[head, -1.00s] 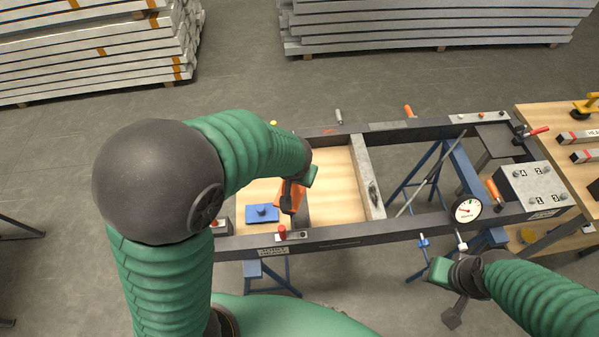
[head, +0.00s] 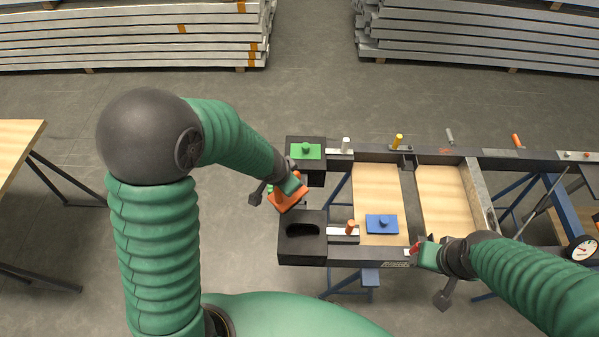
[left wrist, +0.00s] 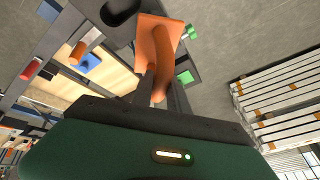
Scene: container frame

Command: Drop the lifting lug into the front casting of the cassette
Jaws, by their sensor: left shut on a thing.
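The orange lifting lug (head: 287,195) is held in my left gripper (head: 291,186). It also fills the middle of the left wrist view (left wrist: 160,45), with the left gripper fingers (left wrist: 160,88) shut on it. The front casting (head: 302,250) is a black block with a dark oblong slot in its top, at the near left corner of the cassette frame. The lug appears just behind and left of that slot, above the gap between the two castings. The casting's slot also shows at the top of the left wrist view (left wrist: 112,22). My right gripper (head: 425,250) is beside a red knob on the near rail; its fingers are unclear.
The back casting (head: 290,141) carries a green plate with a knob (head: 305,152). A blue plate (head: 382,225) lies on the wooden board inside the frame. Orange, white and yellow pins stand along the rails. The floor left of the castings is clear.

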